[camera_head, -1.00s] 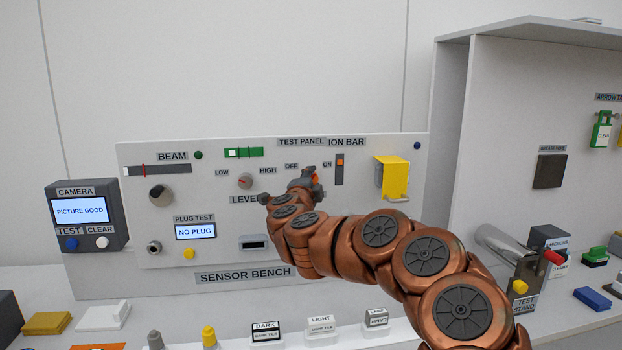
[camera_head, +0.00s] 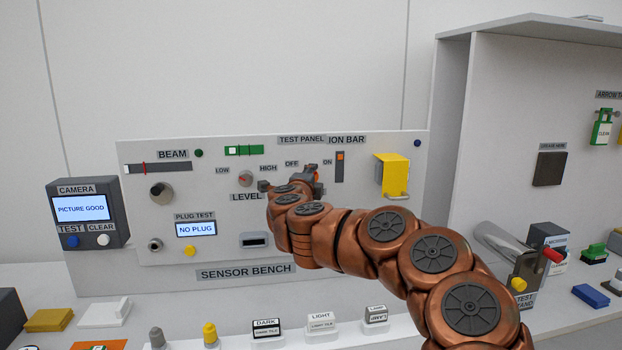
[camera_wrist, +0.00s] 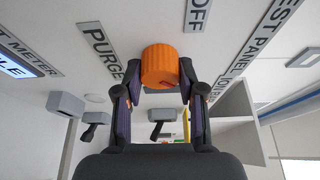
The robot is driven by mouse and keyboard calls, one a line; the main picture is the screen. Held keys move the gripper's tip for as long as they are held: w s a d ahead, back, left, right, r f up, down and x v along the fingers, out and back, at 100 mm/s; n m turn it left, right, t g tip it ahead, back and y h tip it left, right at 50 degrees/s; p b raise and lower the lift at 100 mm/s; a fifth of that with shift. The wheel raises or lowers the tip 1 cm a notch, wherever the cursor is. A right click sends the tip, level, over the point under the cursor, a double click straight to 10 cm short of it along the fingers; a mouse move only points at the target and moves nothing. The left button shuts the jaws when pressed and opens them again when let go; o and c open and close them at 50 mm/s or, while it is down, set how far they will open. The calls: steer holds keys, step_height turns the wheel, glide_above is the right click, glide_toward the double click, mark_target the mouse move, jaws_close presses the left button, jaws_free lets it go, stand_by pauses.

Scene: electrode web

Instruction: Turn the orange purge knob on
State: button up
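The orange purge knob (camera_wrist: 160,66) shows in the wrist view, a ribbed cylinder standing out from the panel beside the PURGE label (camera_wrist: 101,50), with the OFF label (camera_wrist: 199,14) on its other side. A small reddish mark shows on its lower right. My gripper (camera_wrist: 161,70) has one fingertip against each side of the knob, with no clear gap. In the head view my gripper (camera_head: 303,180) is at the test panel (camera_head: 215,215), just below the OFF and ON labels. There the knob is mostly hidden by my gripper and arm.
The red-marked level knob (camera_head: 246,179) is close left of my gripper. The ion bar slider (camera_head: 340,167) and a yellow bracket (camera_head: 393,175) are to its right. A camera box (camera_head: 87,212) stands left of the panel. Small labelled tiles (camera_head: 321,323) line the bench front.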

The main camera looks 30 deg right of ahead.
steer(key=o, duration=0.4)
steer(key=v, duration=1.2)
stand_by(0.5)
steer(key=shift+w+a+r, duration=0.1)
steer(key=shift+r, duration=0.05)
